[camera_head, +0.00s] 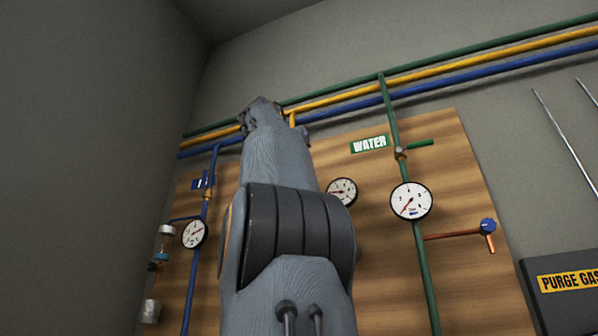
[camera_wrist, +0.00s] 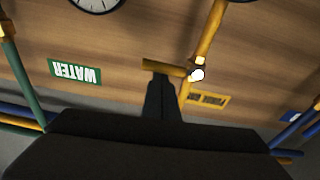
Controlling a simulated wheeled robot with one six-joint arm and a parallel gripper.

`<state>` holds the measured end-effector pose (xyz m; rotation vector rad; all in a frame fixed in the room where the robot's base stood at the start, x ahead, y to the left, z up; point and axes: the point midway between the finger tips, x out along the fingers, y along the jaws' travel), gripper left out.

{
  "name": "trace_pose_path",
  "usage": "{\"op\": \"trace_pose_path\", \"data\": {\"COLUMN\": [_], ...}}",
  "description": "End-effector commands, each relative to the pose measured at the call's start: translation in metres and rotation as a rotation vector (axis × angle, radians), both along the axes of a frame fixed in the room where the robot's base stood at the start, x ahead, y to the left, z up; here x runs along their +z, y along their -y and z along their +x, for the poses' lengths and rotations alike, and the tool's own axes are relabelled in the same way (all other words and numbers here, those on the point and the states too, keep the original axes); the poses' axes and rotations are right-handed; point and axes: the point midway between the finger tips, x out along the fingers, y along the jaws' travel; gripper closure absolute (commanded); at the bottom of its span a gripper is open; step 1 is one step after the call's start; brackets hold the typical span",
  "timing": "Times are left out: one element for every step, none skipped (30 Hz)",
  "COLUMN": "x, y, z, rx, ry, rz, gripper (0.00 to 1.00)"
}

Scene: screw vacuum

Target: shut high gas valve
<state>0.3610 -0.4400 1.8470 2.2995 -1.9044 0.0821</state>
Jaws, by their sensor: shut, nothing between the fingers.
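The yellow gas pipe (camera_wrist: 212,30) runs down the wooden panel in the wrist view, which shows the panel upside down. Its valve has a brass body with a pale round end (camera_wrist: 197,74) and a yellow lever (camera_wrist: 164,67) sticking out to the left, crosswise to the pipe. My gripper (camera_wrist: 160,82) is shut and empty. Its fingertips overlap the lower edge of the lever in the picture; I cannot tell whether they touch it. In the head view my arm hides the valve, and only a bit of the yellow branch pipe (camera_head: 292,119) shows.
The green water pipe (camera_head: 417,230) with its green lever (camera_head: 419,143) and gauge (camera_head: 411,201) stands to the right in the head view. The blue pipe (camera_head: 191,290) and another gauge (camera_head: 194,234) are at left. Horizontal pipes cross above the panel.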

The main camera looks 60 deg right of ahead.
Motion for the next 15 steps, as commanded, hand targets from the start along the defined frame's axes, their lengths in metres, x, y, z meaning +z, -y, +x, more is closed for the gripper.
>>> {"op": "trace_pose_path", "data": {"x": [-0.001,-0.001,-0.001,-0.001,-0.001,-0.001,-0.001,-0.001,0.0,0.001,0.002,0.004,0.006,0.009,0.012], "y": [0.0,0.0,0.0,0.0,0.0,0.0,0.0,0.0,0.0,0.0,0.001,0.001,0.001,0.001,0.002], "z": [0.001,0.001,0.001,0.001,0.001,0.001,0.001,0.001,0.001,0.001,0.001,0.001,0.001,0.001,0.001], "rx": [0.001,0.001,0.001,0.001,0.001,0.001,0.001,0.001,0.001,0.001,0.002,0.002,0.002,0.002,0.002], "ry": [-0.001,-0.001,-0.001,-0.001,-0.002,-0.002,-0.002,-0.002,-0.002,-0.002,-0.002,-0.002,-0.002,-0.002,-0.002], "rz": [0.002,0.002,0.002,0.002,0.003,0.003,0.003,0.003,0.003,0.003,0.003,0.003,0.002,0.002,0.002], "gripper": [1.0,1.0,1.0,1.0,1.0,1.0,1.0,1.0,1.0,1.0,1.0,1.0,1.0,1.0,1.0]}}
